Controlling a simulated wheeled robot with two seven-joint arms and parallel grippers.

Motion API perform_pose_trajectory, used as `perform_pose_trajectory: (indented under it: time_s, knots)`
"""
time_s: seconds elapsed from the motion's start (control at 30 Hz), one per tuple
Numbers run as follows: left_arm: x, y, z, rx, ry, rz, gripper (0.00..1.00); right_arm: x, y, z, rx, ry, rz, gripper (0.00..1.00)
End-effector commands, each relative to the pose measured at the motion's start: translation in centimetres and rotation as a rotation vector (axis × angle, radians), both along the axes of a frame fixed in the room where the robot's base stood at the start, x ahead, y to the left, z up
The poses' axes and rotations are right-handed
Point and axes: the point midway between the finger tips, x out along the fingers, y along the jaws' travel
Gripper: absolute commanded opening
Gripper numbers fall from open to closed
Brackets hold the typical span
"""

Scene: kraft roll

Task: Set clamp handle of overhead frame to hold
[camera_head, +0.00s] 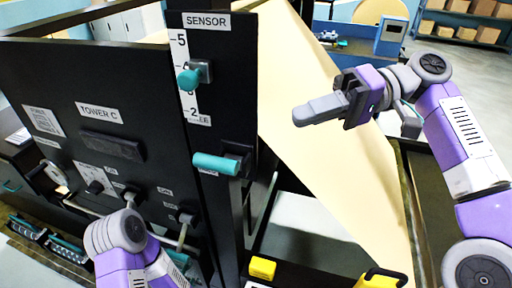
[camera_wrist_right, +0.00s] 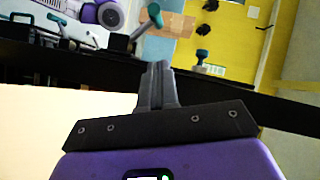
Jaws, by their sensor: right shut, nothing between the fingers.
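A black upright panel marked SENSOR (camera_head: 235,60) carries a teal knob (camera_head: 190,78) beside a numbered scale. Lower on it is a teal horizontal handle (camera_head: 217,163), with its label too small to read. I cannot tell for sure which part is the clamp handle. My right gripper (camera_head: 298,115) is shut and empty, to the right of the panel, in front of the kraft sheet, apart from both teal parts. In the right wrist view its closed fingers (camera_wrist_right: 157,68) point toward a teal-tipped lever (camera_wrist_right: 155,14) and a teal knob (camera_wrist_right: 203,56). My left gripper is not seen.
A wide kraft paper sheet (camera_head: 310,140) slopes down behind the panel. The TOWER C panel (camera_head: 100,145) has several knobs and levers, with my left arm (camera_head: 118,232) before it. Yellow parts (camera_head: 262,268) stand below. Shelves with boxes (camera_head: 462,28) are far back.

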Motion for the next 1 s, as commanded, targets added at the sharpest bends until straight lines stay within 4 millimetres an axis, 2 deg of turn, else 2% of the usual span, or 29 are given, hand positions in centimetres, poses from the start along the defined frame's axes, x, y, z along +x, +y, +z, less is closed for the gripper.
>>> perform_pose_trajectory:
  time_s: [0.1, 0.33, 0.6, 1.0]
  knots:
    - [0.0, 0.0, -0.5, 0.000, 0.000, 0.000, 0.52, -0.8, 2.6, -0.7, -0.003, 0.001, 0.004, 0.00]
    - [0.0, 0.0, -0.6, 0.000, 0.000, 0.000, 0.52, -2.1, 7.0, -1.6, -0.003, -0.001, 0.001, 0.00]
    - [0.0, 0.0, -1.4, 0.000, 0.000, 0.000, 0.52, -4.5, 8.2, -2.7, -0.002, -0.001, -0.001, 0.00]
    - [0.0, 0.0, -1.5, 0.000, 0.000, 0.000, 0.52, -4.9, 8.5, -2.8, 0.000, 0.000, 0.000, 0.00]
